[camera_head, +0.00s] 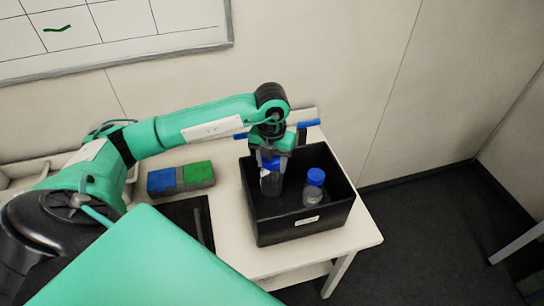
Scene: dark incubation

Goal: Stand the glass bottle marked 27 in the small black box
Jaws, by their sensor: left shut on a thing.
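A small black box (272,234) with a pale label on its front stands on the table's right part. My left gripper (270,157) reaches down over the box's left half and is shut on a blue-capped glass bottle (270,184). That bottle is upright, within the box's walls. I cannot tell whether its base touches the box floor. A second blue-capped bottle (314,189) stands in the right half of the box, apart from the held one. No number can be read on either bottle. My right gripper is not in view.
A block with a blue part (161,181) and a green part (198,173) lies left of the box. A dark flat mat or tray (188,216) lies in front of it. The white table (358,238) ends just right of the box, with dark floor beyond. A wall stands behind.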

